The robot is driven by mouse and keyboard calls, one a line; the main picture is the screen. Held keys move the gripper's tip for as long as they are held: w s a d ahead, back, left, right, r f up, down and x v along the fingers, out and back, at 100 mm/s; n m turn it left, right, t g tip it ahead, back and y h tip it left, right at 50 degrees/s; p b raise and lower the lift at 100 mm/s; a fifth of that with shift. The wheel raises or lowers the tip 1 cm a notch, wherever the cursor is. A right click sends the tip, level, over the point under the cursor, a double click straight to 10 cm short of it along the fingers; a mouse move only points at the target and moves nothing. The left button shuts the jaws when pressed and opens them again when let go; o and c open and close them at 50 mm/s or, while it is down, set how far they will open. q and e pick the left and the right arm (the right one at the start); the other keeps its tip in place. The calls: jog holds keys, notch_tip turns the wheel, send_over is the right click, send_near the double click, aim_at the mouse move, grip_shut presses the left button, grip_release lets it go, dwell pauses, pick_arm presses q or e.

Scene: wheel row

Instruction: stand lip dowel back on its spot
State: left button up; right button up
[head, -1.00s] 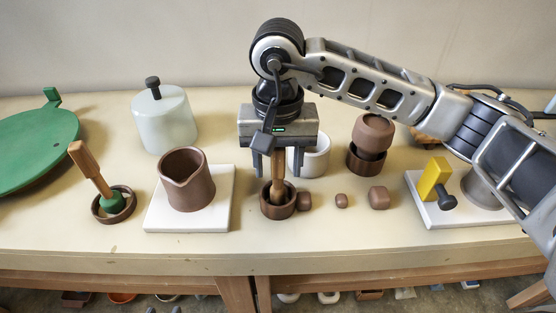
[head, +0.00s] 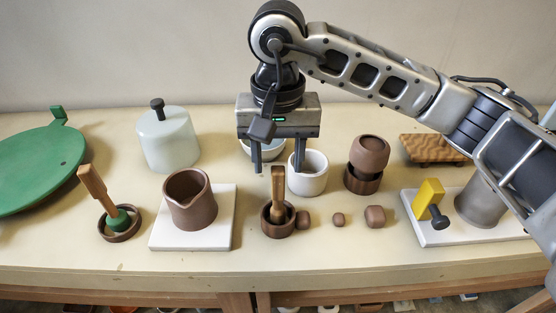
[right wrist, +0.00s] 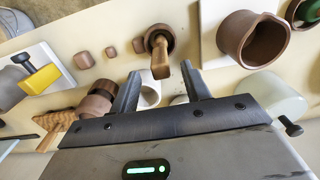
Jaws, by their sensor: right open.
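A wooden dowel (head: 278,187) stands nearly upright in a small brown ring-like cup (head: 268,231) near the middle of the table. Its lower end is hidden inside the cup. The dowel (right wrist: 160,61) and its cup (right wrist: 150,35) also show in the right wrist view, just beyond my fingers. My right gripper (head: 278,166) is open and empty, with its fingertips about level with or a little above the dowel's top; it shows in the right wrist view too (right wrist: 160,72). My left gripper is not in view.
A brown pitcher (head: 189,201) on a white tile stands left of the dowel, and a white cup (head: 308,174) stands close behind right. A green-footed wooden tool (head: 95,190) leans in a ring at left. Small brown lumps (head: 375,217) lie to the right.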

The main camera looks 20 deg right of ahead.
jog(key=shift+r, duration=0.7)
dwell(0.7)
jog(key=shift+r, duration=0.3)
dwell(0.4)
